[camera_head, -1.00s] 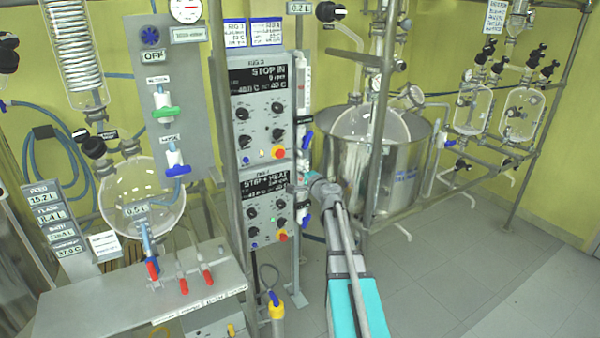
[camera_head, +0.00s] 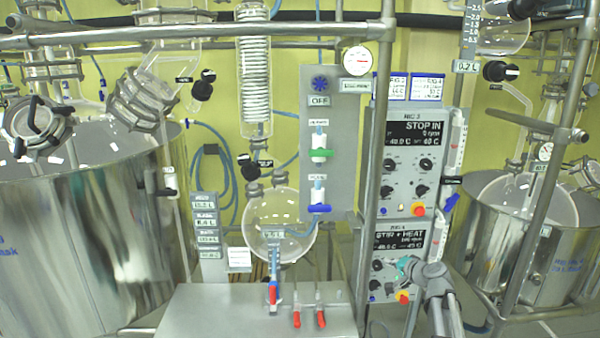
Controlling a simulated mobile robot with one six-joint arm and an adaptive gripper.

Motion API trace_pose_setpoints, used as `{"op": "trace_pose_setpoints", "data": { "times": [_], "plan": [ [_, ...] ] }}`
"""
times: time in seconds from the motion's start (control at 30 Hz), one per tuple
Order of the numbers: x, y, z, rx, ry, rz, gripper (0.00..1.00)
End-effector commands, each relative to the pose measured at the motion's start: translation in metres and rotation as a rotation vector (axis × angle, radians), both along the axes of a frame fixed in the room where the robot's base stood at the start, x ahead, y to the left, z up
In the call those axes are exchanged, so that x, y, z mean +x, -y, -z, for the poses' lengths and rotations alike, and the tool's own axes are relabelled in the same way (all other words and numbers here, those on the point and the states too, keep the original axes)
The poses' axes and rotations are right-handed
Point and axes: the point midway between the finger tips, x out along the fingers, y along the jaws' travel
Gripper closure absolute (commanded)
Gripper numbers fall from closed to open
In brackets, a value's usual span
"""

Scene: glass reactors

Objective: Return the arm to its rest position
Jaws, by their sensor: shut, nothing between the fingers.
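My arm (camera_head: 438,296) reaches up from the bottom edge at the right of the middle. My gripper (camera_head: 402,268) is at its upper end, small in the view, with a teal part showing. It is shut and empty. In the picture it overlaps the lower part of the "STIR + HEAT" control panel (camera_head: 400,242), by the knobs and the red button. I cannot tell whether it touches the panel or how far it is from it.
A large steel vessel (camera_head: 80,230) fills the left, and another steel vessel (camera_head: 515,250) stands at right. A round glass flask (camera_head: 280,225) hangs above a grey bench (camera_head: 215,310) with red-tipped levers. Metal pipes (camera_head: 540,190) rise close to the arm on the right.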

Motion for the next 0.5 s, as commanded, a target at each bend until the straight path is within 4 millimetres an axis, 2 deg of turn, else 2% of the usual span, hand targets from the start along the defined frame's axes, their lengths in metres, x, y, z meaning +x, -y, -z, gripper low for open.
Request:
{"op": "trace_pose_setpoints", "data": {
  "times": [0.03,0.2,0.3,0.5],
  "plan": [
    [-0.015,-0.021,0.010,-0.050,-0.037,-0.057,1.00],
    [-0.058,-0.072,0.045,-0.235,-0.180,-0.238,1.00],
    [-0.088,-0.093,0.065,-0.344,-0.271,-0.335,1.00],
    [-0.152,-0.118,0.099,-0.562,-0.468,-0.500,1.00]
  ]
}}
